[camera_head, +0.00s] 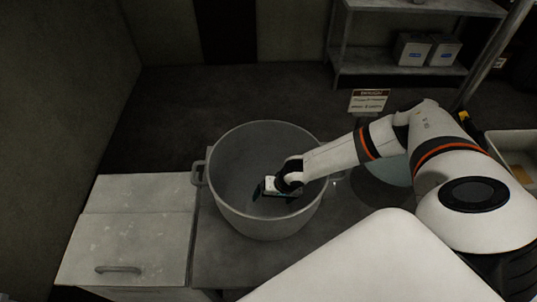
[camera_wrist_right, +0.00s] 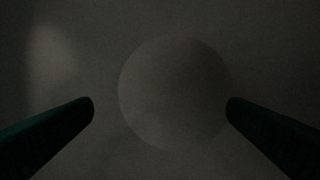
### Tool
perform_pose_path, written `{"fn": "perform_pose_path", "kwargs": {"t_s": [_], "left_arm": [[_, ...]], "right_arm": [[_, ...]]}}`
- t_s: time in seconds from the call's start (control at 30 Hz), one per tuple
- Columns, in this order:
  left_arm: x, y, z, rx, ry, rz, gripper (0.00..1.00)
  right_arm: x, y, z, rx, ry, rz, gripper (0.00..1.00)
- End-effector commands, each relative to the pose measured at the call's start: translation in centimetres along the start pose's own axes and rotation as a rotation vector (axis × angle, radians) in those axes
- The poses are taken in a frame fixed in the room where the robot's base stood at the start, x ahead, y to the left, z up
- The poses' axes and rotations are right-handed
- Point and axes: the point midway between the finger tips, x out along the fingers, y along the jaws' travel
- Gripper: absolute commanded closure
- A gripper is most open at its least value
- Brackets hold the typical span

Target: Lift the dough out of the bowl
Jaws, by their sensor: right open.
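A large grey metal bowl (camera_head: 225,200) with side handles stands on a dark counter in the head view. My right gripper (camera_head: 268,193) reaches down inside it from the right, its fingers below the rim. In the right wrist view the open fingers (camera_wrist_right: 160,108) stand wide apart with nothing between them touching. A dim round grey shape, probably the dough (camera_wrist_right: 175,92), lies beyond and between the fingertips. The picture is dark, so its height and its distance from the fingers cannot be told. The dough cannot be made out in the head view. My left gripper is not in view.
A white-topped cabinet (camera_head: 135,230) with a handle stands left of the bowl. A small sign (camera_head: 368,101) stands behind my right arm. A metal shelf (camera_head: 400,70) with boxes is at the back. A light tray (camera_head: 515,150) lies at the far right.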

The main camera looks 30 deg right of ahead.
Motion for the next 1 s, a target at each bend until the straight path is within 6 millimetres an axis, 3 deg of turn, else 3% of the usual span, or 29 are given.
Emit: {"fn": "perform_pose_path", "kwargs": {"t_s": [0.23,0.53,1.0], "left_arm": [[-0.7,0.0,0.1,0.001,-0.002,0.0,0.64],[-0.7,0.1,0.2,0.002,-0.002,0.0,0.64],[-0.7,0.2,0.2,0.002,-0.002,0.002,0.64]], "right_arm": [[2.6,0.0,0.0,0.0,0.0,0.0,0.03],[3.0,-0.1,0.0,0.0,0.0,0.0,0.03],[2.9,-0.1,-0.1,0.0,0.0,0.0,0.8]]}}
